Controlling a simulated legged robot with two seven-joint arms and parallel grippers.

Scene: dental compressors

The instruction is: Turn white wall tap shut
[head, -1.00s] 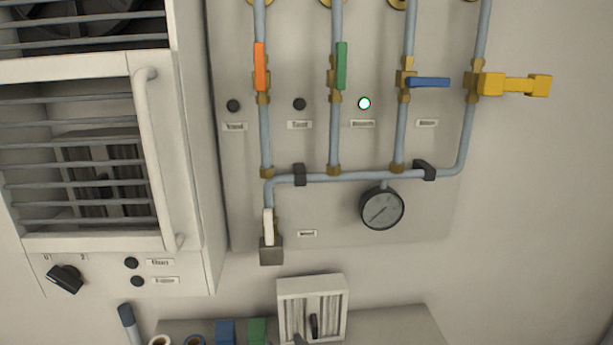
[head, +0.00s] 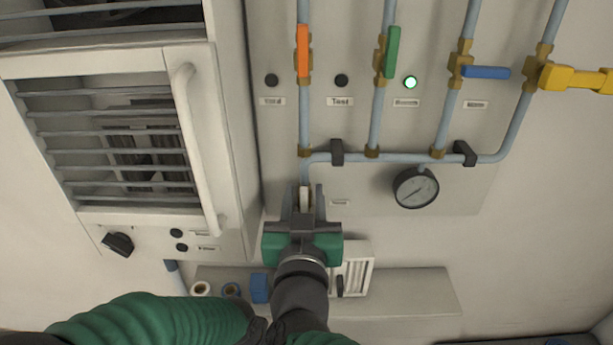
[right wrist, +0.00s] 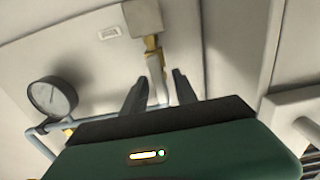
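The white wall tap (head: 305,198) sits at the bottom of the pipework on the wall panel. Its white lever also shows in the right wrist view (right wrist: 156,80), by a brass fitting and a grey block (right wrist: 142,17). The lever lies in line with its pipe. My right gripper (head: 304,193) is at the tap, its dark fingers open on either side of the lever. In the right wrist view, gaps show between the lever and both fingers (right wrist: 158,88). The gripper body hides the tap's lower part in the head view. My left gripper is not in view.
Orange (head: 303,50), green (head: 391,52), blue (head: 486,72) and yellow (head: 575,78) tap levers are above. A round gauge (head: 416,188) is to the right. A cabinet with a handle (head: 197,150) stands close on the left. A shelf (head: 420,290) lies below.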

